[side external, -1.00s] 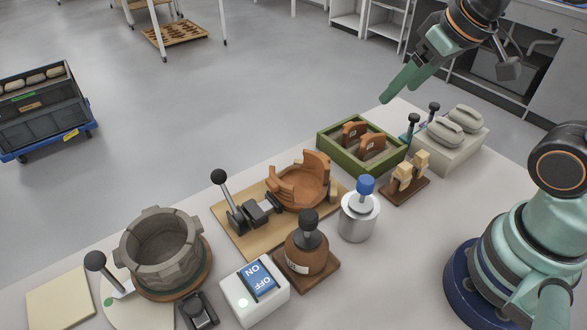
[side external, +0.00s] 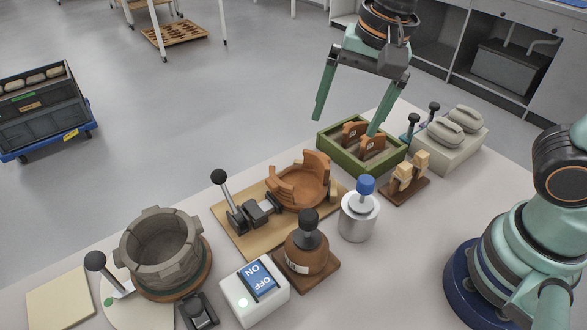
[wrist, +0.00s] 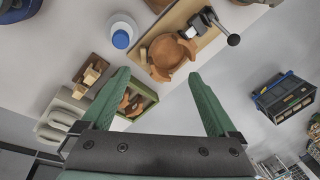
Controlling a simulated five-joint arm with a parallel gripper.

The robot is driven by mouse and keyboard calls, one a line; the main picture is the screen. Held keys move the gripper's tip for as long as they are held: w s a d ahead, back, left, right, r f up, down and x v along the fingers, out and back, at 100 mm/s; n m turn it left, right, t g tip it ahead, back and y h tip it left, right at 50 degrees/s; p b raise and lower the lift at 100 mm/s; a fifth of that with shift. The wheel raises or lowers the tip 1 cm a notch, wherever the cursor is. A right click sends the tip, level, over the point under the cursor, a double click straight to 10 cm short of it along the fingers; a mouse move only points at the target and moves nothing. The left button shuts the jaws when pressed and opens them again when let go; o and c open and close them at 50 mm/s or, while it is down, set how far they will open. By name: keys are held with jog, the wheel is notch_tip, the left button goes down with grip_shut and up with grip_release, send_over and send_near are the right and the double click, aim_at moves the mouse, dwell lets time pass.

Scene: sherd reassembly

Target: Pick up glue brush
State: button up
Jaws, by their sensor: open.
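A silver can (side external: 358,222) stands on the table with a blue-topped handle (side external: 365,186) rising from it; the blue top also shows in the wrist view (wrist: 121,39). A brown pot (side external: 306,254) with a black knob (side external: 309,218) sits on a wooden base in front of it. I cannot tell for sure which of these is the glue brush; no bristles show. My gripper (side external: 345,126) is open and empty, in the air near the green tray, behind both pots. In the wrist view its fingers (wrist: 158,73) are spread wide.
The green tray (side external: 334,149) holds orange sherds. A wooden board (side external: 232,239) bears an orange partial bowl (side external: 303,186) and a black lever clamp. A small wooden stand (side external: 405,192) and a pale block (side external: 450,155) stand at right. A grey pot (side external: 160,250) and switch box (side external: 255,290) are in front.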

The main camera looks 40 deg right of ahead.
aim_at(308, 227)
jog(key=s+a+f+m, duration=0.1)
jog(key=a+m, duration=0.1)
jog(key=a, duration=0.1)
jog(key=s+a+f+m+g, duration=0.1)
jog(key=a+m, duration=0.2)
jog(key=a, duration=0.1)
jog(key=s+a+f+m+g+h, duration=0.1)
jog(key=a+m, duration=0.2)
jog(key=a, duration=0.1)
jog(key=shift+s, duration=0.15)
jog(key=shift+f, duration=0.2)
notch_tip(308, 227, down, 6)
jog(key=shift+f, duration=0.2)
jog(key=shift+s+d+f, duration=0.1)
jog(key=shift+s+f, duration=0.05)
jog(key=shift+f, duration=0.75)
jog(key=shift+s+d+f, duration=0.1)
jog(key=shift+f, duration=0.75)
jog(key=shift+s+d+f, duration=0.1)
jog(key=shift+s+f, duration=0.05)
jog(key=shift+f, duration=0.75)
jog(key=shift+c, duration=0.3)
jog(key=c, duration=1)
